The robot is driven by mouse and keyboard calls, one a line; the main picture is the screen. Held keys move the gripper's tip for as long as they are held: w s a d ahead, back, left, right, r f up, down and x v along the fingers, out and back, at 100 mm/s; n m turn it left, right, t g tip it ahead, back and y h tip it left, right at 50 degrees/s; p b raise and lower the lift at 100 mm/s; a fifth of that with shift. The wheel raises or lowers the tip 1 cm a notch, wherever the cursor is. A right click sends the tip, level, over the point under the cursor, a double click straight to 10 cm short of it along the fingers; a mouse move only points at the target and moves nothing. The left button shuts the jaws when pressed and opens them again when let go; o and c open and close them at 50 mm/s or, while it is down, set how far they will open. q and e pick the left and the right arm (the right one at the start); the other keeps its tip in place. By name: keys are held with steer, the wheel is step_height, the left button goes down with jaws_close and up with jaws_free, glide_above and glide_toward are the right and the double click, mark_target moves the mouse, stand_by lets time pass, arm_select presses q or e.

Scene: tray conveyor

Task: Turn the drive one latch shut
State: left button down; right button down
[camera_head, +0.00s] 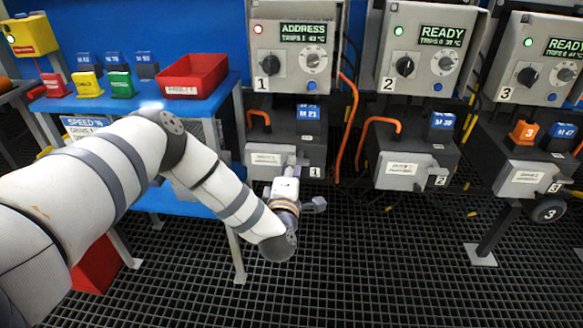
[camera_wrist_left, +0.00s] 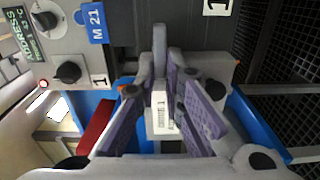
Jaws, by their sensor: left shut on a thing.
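The drive one box (camera_head: 313,150) is dark grey, with a light front plate (camera_head: 266,159) marked 1 at its lower right. Its grey latch handle shows in the left wrist view (camera_wrist_left: 160,42), between my fingertips. My left gripper (camera_head: 290,167) is at the right part of that plate; it also shows in the left wrist view (camera_wrist_left: 163,72), with its two purple-padded fingers closed on the handle. The gripper hides the latch in the head view, so its turn angle is hard to tell there. My right gripper is not in view.
A blue module M 21 (camera_head: 308,112) sits on drive one, below control panel 1 (camera_head: 294,45) reading ADDRESS. An orange cable (camera_head: 350,125) hangs to the right. A blue table with a red bin (camera_head: 193,78) stands left. Drive two (camera_head: 410,145) is right; grating floor is open in front.

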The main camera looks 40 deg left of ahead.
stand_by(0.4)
arm_select(q)
steer(key=c, duration=1.7)
jaws_free()
steer(key=shift+s+d, duration=0.1)
steer(key=v, duration=1.1)
steer(key=shift+s, duration=0.4)
steer(key=shift+d, duration=0.1)
